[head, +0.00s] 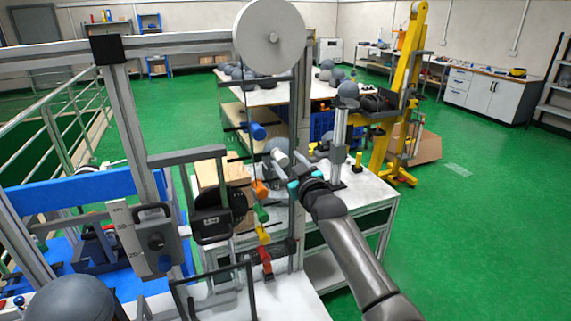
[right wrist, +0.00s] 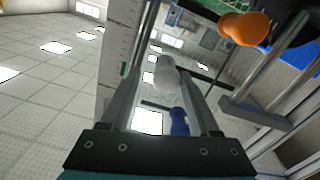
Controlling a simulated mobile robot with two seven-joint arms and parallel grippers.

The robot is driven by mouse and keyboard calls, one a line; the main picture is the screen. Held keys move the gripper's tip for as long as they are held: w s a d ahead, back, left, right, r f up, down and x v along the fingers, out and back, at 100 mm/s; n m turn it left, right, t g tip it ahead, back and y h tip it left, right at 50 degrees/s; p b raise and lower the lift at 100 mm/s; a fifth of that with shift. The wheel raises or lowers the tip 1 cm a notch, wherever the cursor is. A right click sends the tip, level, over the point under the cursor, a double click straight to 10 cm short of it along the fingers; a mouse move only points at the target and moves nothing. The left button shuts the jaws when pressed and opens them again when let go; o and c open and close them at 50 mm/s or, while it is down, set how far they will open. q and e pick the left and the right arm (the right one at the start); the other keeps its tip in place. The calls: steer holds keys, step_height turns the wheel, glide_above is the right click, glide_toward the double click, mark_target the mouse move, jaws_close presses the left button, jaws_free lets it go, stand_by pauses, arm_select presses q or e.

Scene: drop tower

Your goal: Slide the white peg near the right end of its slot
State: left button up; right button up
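The white peg (head: 280,158) sticks out from the upright frame of the drop tower, below a blue peg (head: 257,131) and above an orange peg (head: 260,188). My right gripper (head: 287,171) is at the white peg, reaching in from the right. In the right wrist view, the white peg (right wrist: 166,75) lies between the two spread fingers, close to one finger with a gap to the other. I cannot tell whether it touches a finger. The slot behind the peg is hard to make out. My left gripper is not in view.
Green (head: 262,213), yellow (head: 263,233) and red (head: 265,254) pegs sit lower on the tower. A large pale disc (head: 269,37) tops the upright post. Green floor (head: 470,230) is free at right.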

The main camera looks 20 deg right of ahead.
steer(key=shift+o, duration=0.4)
steer(key=shift+a, duration=0.2)
steer(key=shift+s+f, duration=0.1)
steer(key=shift+s, duration=0.4)
steer(key=s, duration=1.4)
steer(key=shift+d, duration=0.25)
steer(key=shift+s, duration=0.1)
